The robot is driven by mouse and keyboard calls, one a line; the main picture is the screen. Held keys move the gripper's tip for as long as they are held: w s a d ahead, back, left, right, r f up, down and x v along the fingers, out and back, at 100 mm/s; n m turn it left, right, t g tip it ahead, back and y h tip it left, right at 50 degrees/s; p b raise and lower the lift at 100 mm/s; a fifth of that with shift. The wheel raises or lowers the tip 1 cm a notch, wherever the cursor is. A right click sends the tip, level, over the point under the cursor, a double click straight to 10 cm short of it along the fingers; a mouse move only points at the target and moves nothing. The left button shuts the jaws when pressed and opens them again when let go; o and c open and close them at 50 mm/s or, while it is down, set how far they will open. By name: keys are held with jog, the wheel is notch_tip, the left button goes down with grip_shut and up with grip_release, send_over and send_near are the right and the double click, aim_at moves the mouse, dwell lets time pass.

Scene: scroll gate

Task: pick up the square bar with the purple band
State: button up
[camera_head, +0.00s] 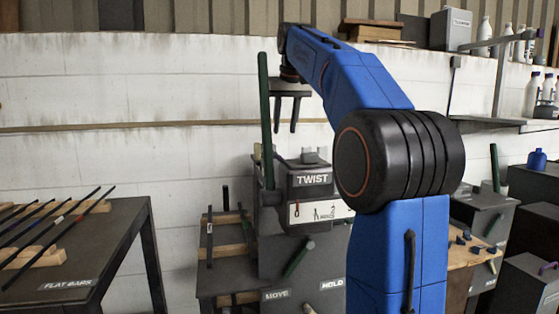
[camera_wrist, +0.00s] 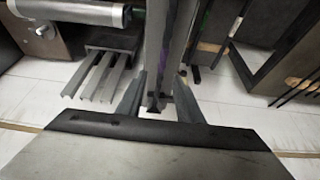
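My gripper (camera_head: 286,128) hangs fingers down, high in front of the white wall, above the grey machine marked TWIST (camera_head: 313,180). Its two fingers are apart with nothing visible between them in the head view. In the wrist view the fingers (camera_wrist: 160,88) are also apart, with a long grey upright part showing beyond the gap. A dark bar (camera_head: 210,238) lies on wooden rests left of the machine.
A tall green handle (camera_head: 265,110) stands close left of my gripper. A dark table (camera_head: 110,235) at left, labelled FLAT BARS, holds several thin bars on wooden rests. Grey channels (camera_wrist: 98,80) stick out at left in the wrist view. Dark cabinets (camera_head: 535,180) stand at right.

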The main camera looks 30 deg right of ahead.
aim_at(280, 157)
jog(key=x, duration=0.4)
jog(key=shift+f, duration=0.1)
jog(key=x, duration=0.4)
jog(key=shift+s+a+f, duration=0.2)
jog(key=shift+a+f, duration=0.05)
jog(key=shift+a, duration=0.1)
jog(key=shift+w+f, duration=0.25)
jog(key=shift+f, duration=0.3)
jog(key=shift+c, duration=0.4)
grip_shut()
